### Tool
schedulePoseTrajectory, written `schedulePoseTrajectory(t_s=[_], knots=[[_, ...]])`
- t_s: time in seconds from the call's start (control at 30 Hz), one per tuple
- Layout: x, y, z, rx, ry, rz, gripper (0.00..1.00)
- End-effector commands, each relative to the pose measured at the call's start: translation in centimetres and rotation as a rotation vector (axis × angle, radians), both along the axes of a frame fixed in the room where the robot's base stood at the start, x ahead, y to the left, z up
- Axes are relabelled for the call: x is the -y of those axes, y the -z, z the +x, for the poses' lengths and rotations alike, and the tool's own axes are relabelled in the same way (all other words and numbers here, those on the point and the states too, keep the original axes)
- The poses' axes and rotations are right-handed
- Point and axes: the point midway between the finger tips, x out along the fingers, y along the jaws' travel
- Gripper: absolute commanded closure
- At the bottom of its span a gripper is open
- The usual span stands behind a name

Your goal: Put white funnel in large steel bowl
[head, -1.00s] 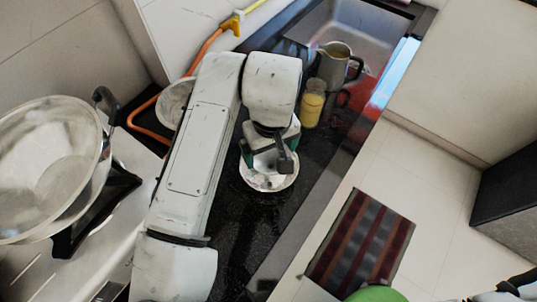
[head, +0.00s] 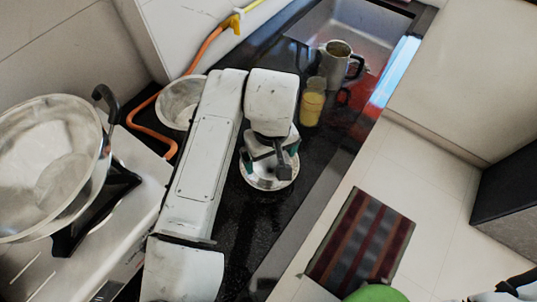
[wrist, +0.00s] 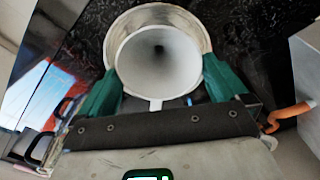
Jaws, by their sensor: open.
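The white funnel (wrist: 158,62) shows in the wrist view with its wide mouth toward the camera and a dark hole in its middle. A wider pale round rim (wrist: 119,27) shows around and behind it. My gripper (wrist: 162,82) is open, with one green finger on either side of the funnel; I cannot tell whether they touch it. In the head view my gripper (head: 270,157) hangs over the pale round item on the dark counter and hides most of it. The large steel bowl (head: 45,165) is at the far left, over the stove.
A smaller metal bowl (head: 178,102) stands behind my arm, near an orange hose (head: 150,132). A yellow-filled jar (head: 312,103) and a metal pitcher (head: 337,62) stand farther back by the sink. The dark counter in front of my gripper is clear.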

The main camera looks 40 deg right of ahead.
Motion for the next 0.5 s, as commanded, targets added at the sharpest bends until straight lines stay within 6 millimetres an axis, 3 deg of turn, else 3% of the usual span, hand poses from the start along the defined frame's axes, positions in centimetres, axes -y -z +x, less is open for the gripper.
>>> schedulePoseTrajectory(t_s=[0.17, 0.5], knots=[[0.0, -1.7, 0.0, 0.002, 0.0, 0.0, 0.0], [-0.1, -8.5, -0.3, 0.004, 0.002, 0.0, 0.0]])
